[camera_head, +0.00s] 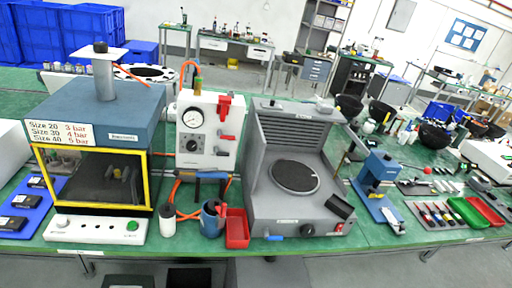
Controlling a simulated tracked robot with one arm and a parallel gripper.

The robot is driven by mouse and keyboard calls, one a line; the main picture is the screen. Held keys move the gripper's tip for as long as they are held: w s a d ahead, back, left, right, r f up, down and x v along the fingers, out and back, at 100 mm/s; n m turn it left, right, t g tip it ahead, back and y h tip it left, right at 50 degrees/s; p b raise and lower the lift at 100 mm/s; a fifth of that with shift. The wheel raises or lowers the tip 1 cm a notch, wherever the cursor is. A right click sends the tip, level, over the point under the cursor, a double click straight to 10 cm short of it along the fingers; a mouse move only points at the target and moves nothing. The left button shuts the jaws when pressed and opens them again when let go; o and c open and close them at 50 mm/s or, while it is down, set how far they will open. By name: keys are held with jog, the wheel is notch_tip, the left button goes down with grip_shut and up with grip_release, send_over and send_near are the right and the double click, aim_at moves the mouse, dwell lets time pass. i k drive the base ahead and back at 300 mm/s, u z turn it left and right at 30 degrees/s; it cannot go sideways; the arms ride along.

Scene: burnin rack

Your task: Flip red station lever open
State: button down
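A white station panel (211,160) stands upright on the green bench, left of the picture's middle. It carries a round pressure gauge (193,118) and a dark dial. A red lever (224,105) sticks up at the panel's upper right. A smaller red handle (228,137) lies roughly level below it, and another small red part sits lower still. I cannot tell for sure which of these is the station lever, or whether it stands open or shut. My gripper does not show in this view.
A blue press box with a yellow-framed window (90,178) stands left of the panel. A grey machine with a round plate (295,177) stands right. A blue cup (213,218) and a red bin (237,228) sit in front. Orange hoses run around the panel.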

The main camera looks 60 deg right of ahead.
aim_at(220, 135)
jog(key=z, duration=0.65)
jog(key=i, duration=1)
jog(key=u, duration=0.05)
